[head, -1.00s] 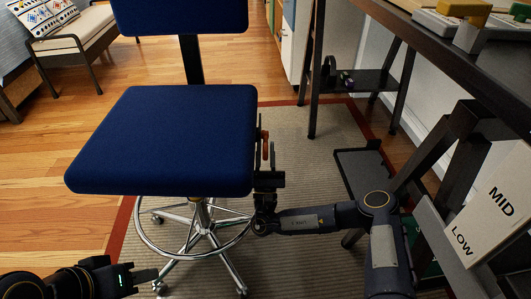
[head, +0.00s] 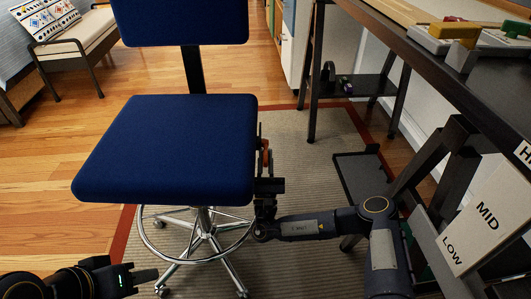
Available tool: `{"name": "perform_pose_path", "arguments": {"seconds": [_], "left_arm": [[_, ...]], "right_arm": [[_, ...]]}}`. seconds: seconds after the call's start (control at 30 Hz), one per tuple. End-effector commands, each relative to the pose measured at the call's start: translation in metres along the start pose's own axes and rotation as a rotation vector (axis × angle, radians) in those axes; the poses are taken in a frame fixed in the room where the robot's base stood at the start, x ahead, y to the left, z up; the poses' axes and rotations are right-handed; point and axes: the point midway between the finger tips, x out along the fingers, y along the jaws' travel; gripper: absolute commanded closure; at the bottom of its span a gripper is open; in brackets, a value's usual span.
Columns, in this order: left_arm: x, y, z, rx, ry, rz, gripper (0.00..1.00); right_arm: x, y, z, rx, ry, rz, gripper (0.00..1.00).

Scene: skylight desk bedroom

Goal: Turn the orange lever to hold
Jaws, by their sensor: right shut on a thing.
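The orange lever (head: 264,150) is at the right edge of the blue seat (head: 165,148) of a swivel chair. It shows only as a small part, roughly upright, partly hidden by dark parts beside the seat. My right gripper (head: 267,180) is at the lever, just right of the seat edge, and is shut on it. The fingers' exact contact is too small to see. My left gripper (head: 145,277) is low at the left, away from the lever, and appears empty. Its finger gap is unclear.
A dark desk (head: 465,90) with blocks on top stands at the right. A white sign (head: 487,215) reads MID and LOW, with another label cut off at the edge. The chair has a chrome foot ring (head: 150,240) over a striped rug (head: 300,180). Wooden floor is open at left.

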Motion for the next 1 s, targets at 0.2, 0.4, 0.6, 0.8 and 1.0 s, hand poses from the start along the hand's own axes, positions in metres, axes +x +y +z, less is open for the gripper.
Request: {"name": "perform_pose_path", "arguments": {"seconds": [0.2,0.4,0.6,0.8,1.0], "left_arm": [[-0.016,0.007,-0.008,0.0,0.0,0.0,0.62],[-0.014,0.007,-0.007,0.0,0.0,0.0,0.62],[-0.014,0.007,-0.007,0.0,0.0,0.0,0.62],[-0.015,0.007,-0.008,0.0,0.0,0.0,0.62],[-0.022,0.01,-0.011,0.0,0.0,0.0,0.62]], "right_arm": [[0.001,0.0,0.003,0.0,0.047,0.0,1.0],[0.001,0.0,0.002,0.0,0.046,0.0,1.0],[0.001,0.0,0.002,0.0,0.045,0.0,0.76],[-0.002,0.0,0.002,0.0,0.046,0.0,0.76],[-0.029,0.0,0.004,0.001,0.049,0.001,0.76]]}}
